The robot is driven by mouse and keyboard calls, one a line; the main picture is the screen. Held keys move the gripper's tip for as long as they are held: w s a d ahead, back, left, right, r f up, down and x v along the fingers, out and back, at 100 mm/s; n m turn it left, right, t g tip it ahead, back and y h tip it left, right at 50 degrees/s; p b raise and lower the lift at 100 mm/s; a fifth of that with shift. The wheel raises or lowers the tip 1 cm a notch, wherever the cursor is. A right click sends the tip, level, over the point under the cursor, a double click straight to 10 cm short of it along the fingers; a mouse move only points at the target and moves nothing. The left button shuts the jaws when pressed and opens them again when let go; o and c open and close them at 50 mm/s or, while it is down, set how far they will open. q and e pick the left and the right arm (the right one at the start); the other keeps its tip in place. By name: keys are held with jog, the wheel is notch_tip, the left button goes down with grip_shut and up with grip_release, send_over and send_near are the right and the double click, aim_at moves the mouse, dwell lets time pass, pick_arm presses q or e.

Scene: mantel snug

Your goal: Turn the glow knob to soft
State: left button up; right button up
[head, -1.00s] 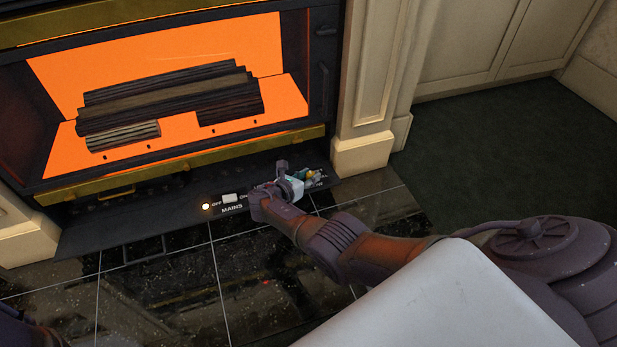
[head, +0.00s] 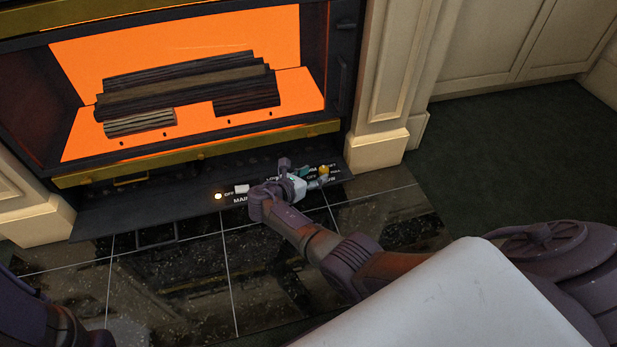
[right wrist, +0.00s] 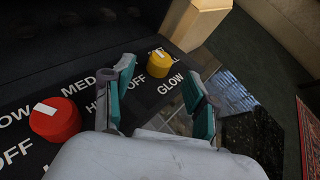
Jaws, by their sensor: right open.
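The yellow knob (right wrist: 158,64) sits on the dark control panel beside the word GLOW in the right wrist view. A small white mark shows on its top; its exact pointing is hard to read. Partly covered lettering, including OFF, surrounds it. In the head view the yellow knob (head: 323,169) shows just beyond my fingers. My right gripper (head: 311,178) is open and empty over the panel. In the right wrist view its teal fingers (right wrist: 158,77) are apart, with the knob ahead of the gap, not clasped. My left gripper is out of view; part of my left arm shows at lower left.
A red knob (right wrist: 55,119) with a white mark sits left of my right fingers. A white MAINS switch (head: 241,188) and a lit lamp (head: 218,196) are further left. The glowing fireplace (head: 190,85) stands behind the panel; a cream pillar base (head: 376,152) is close at right.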

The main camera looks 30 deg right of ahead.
jog(key=shift+v, duration=1.35)
